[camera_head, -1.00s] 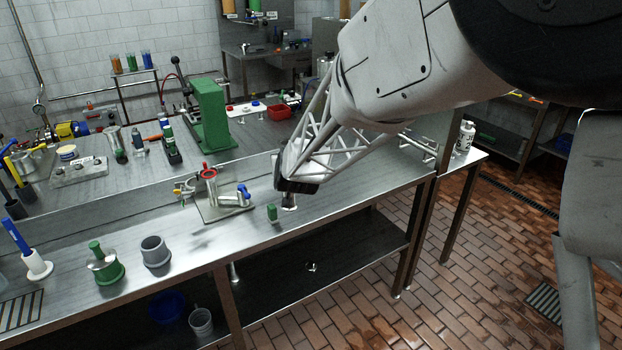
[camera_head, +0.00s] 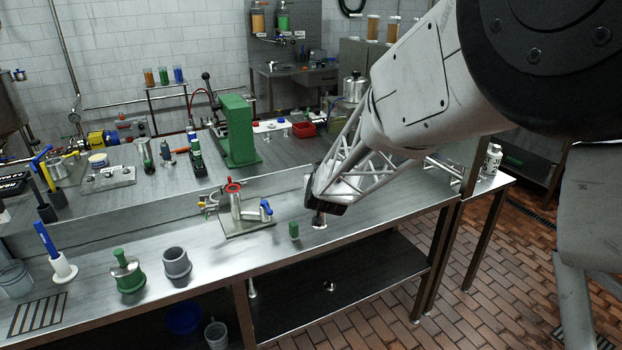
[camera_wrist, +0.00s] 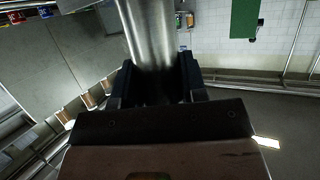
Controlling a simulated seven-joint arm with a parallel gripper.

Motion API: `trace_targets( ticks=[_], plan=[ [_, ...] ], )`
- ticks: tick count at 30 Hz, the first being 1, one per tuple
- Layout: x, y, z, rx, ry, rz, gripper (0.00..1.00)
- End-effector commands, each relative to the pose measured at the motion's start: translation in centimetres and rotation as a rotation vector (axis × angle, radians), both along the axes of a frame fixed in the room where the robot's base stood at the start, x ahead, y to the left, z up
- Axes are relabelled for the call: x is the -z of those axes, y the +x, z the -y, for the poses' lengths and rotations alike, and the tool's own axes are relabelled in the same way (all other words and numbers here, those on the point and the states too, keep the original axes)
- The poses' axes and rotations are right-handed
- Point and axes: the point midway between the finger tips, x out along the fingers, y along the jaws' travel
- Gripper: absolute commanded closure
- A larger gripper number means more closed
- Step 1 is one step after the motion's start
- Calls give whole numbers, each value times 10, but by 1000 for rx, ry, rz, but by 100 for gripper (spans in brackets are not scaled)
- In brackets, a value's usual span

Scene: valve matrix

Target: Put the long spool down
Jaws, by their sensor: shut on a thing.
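My gripper (camera_head: 322,206) is low over the front steel bench, right of the valve fixture. In the wrist view its dark fingers (camera_wrist: 155,85) are shut on a shiny steel cylinder, the long spool (camera_wrist: 150,35). The spool runs up out of the top of that view. In the head view most of the spool is hidden by my gripper. A short steel piece (camera_head: 319,221) shows just below my gripper, close to the bench top; I cannot tell whether it touches.
A small green block (camera_head: 294,231) stands left of my gripper. The valve fixture (camera_head: 236,205) with red and blue handles is farther left. A green flanged part (camera_head: 127,275) and a grey cup (camera_head: 176,263) stand at the front left. The bench right of my gripper looks clear.

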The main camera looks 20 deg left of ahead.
Motion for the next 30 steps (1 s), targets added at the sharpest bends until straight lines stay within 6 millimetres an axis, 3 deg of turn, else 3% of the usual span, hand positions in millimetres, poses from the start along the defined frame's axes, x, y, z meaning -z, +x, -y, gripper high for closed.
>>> trace_targets(
  ticks=[30],
  plan=[
    [12,111,-63,0,1,1,100]
  ],
)
